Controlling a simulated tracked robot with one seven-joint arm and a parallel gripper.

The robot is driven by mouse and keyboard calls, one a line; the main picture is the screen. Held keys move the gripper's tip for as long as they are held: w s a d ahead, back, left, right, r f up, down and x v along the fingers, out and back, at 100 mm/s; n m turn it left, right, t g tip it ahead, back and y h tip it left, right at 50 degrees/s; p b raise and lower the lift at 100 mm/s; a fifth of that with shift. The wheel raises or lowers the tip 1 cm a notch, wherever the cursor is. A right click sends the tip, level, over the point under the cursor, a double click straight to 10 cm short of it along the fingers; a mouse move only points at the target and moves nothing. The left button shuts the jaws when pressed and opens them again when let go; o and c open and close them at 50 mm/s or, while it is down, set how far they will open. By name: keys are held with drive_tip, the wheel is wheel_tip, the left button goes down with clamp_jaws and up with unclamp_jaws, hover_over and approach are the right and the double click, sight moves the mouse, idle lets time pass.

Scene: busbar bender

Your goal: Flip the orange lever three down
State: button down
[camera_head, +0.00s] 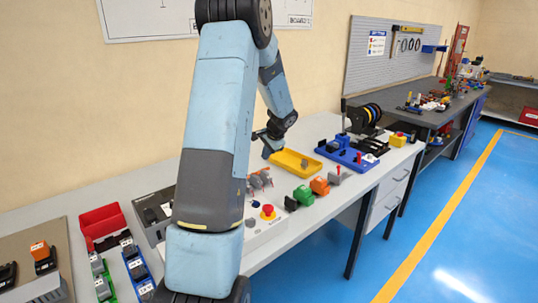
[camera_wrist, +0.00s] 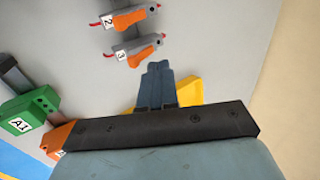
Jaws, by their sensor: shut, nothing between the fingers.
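The lever three (camera_wrist: 133,48) is a grey body with an orange handle and a small tag reading 3, in the wrist view. A like lever with a tag reading 2 (camera_wrist: 128,17) lies just beyond it. In the head view the levers (camera_head: 260,180) are small on the bench, left of the yellow tray. My gripper (camera_wrist: 157,68) is shut and empty, its tips just below and right of lever three in the picture, with a small gap showing. I cannot tell whether the lever is up or down.
A yellow tray (camera_head: 296,163) sits beside my gripper. A green block (camera_head: 303,195), an orange block (camera_head: 319,186) and a red button (camera_head: 268,211) stand along the bench's front. A blue tray (camera_head: 352,154) is to the right. My arm hides part of the bench.

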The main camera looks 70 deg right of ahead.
drive_tip(key=shift+r, duration=0.1)
drive_tip(key=shift+w+r, duration=0.15)
drive_tip(key=v, duration=1.1)
drive_tip(key=shift+s, duration=0.3)
drive_tip(key=shift+a+r, duration=0.1)
